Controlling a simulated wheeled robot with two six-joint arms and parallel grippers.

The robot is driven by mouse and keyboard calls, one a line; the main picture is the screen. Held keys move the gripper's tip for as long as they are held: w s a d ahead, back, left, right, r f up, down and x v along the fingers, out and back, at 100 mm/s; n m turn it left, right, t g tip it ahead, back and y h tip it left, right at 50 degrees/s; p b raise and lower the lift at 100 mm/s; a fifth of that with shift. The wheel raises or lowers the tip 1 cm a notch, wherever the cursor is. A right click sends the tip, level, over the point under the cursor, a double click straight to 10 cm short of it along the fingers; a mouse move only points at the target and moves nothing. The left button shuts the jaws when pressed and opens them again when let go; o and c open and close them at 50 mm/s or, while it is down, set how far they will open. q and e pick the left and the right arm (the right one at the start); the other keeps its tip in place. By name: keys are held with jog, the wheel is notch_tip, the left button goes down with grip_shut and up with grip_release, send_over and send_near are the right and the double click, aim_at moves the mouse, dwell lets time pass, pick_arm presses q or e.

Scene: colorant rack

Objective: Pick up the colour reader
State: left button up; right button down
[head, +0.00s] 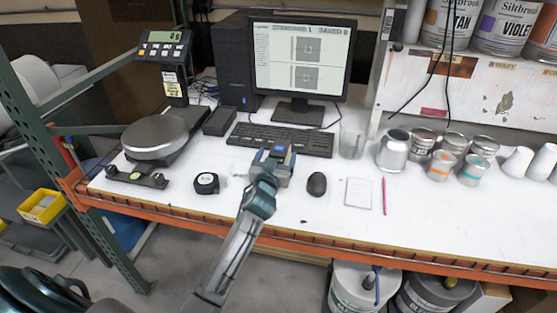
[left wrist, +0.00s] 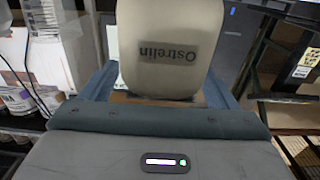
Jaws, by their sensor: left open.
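A cream, rounded body with an upside-down "Ostrelin" label, apparently the colour reader (left wrist: 165,25), fills the upper middle of the left wrist view. It sits between the blue fingers of my left gripper (head: 278,152), which is open. Both fingers show on either side of it in the left wrist view; whether either touches it I cannot tell. In the head view my left gripper is over the white bench just in front of the keyboard, and it mostly hides the reader. My right gripper is not in view.
The keyboard (head: 280,138) and monitor (head: 300,60) stand behind the gripper. A mouse (head: 317,184) is close on the right, a tape measure (head: 206,183) on the left. A clear beaker (head: 352,140) and several cans stand farther right. An orange beam (head: 330,247) edges the bench.

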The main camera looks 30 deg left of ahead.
pick_arm(q)
jog(key=shift+w+a, duration=0.1)
jog(key=shift+w, duration=0.35)
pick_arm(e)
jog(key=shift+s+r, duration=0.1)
pick_arm(q)
jog(key=shift+s, duration=0.1)
jog(key=shift+c, duration=0.4)
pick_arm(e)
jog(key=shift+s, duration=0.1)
pick_arm(q)
jog(key=c, duration=1.4)
jog(key=shift+r, duration=0.1)
jog(key=shift+c, duration=0.9)
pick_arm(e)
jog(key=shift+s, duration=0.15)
pick_arm(q)
jog(key=shift+r, duration=0.1)
